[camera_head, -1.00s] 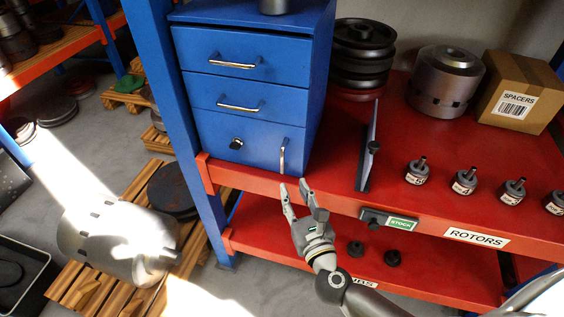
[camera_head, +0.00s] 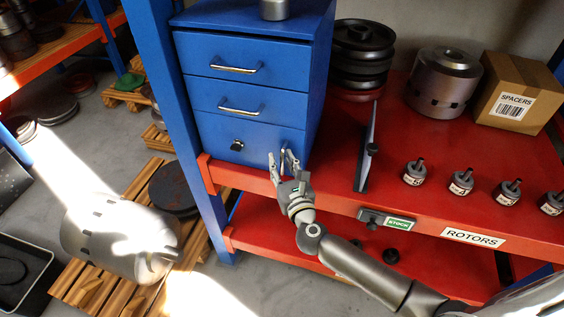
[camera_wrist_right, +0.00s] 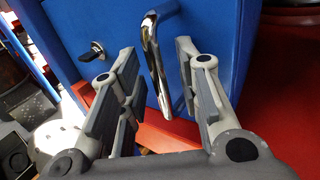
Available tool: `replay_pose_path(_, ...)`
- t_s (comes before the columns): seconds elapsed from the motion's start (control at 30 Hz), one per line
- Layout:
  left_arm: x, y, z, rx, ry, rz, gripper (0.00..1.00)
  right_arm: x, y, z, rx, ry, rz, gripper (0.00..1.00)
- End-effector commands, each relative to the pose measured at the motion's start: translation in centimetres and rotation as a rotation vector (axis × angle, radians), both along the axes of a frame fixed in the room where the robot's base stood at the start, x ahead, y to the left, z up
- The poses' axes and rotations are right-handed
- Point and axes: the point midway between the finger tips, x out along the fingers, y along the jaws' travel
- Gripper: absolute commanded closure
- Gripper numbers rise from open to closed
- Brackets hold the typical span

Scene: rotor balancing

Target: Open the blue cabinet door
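The blue cabinet (camera_head: 252,85) stands on the red shelf, with two drawers above a door (camera_head: 222,136) at the bottom. The door looks closed and has a dark knob or lock (camera_head: 237,145) at left and an upright chrome handle at its right side. In the right wrist view the handle (camera_wrist_right: 156,62) lies between the two fingers of my right gripper (camera_wrist_right: 158,95), with gaps on both sides. My right gripper (camera_head: 280,158) is open in front of the door and partly hides the handle in the head view. My left gripper is not in view.
The red shelf (camera_head: 320,190) bears a grey plate on edge (camera_head: 368,150), several small labelled rotors (camera_head: 461,181), a large metal cylinder (camera_head: 443,80) and a SPACERS box (camera_head: 515,95). A blue post (camera_head: 165,75) stands just left of the cabinet.

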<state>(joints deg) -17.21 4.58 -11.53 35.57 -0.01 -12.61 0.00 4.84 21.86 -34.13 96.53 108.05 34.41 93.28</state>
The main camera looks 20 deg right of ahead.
Motion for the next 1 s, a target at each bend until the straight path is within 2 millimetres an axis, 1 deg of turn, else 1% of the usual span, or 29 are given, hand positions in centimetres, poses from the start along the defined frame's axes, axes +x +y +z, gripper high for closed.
replay_pose_path(0.27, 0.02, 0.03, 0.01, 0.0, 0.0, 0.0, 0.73, 0.19, 0.02, -0.02, 0.001, 0.0, 0.0, 0.69)
replay_pose_path(0.3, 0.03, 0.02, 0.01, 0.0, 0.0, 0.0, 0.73, 0.19, 0.02, -0.02, 0.001, 0.0, 0.0, 0.7)
replay_pose_path(0.53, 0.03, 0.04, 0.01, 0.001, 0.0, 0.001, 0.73, 0.17, 0.01, -0.01, 0.0, 0.0, 0.0, 0.99)
replay_pose_path(1.0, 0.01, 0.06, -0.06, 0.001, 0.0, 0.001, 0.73, -0.09, 0.22, -0.07, 0.002, 0.001, -0.01, 1.0)
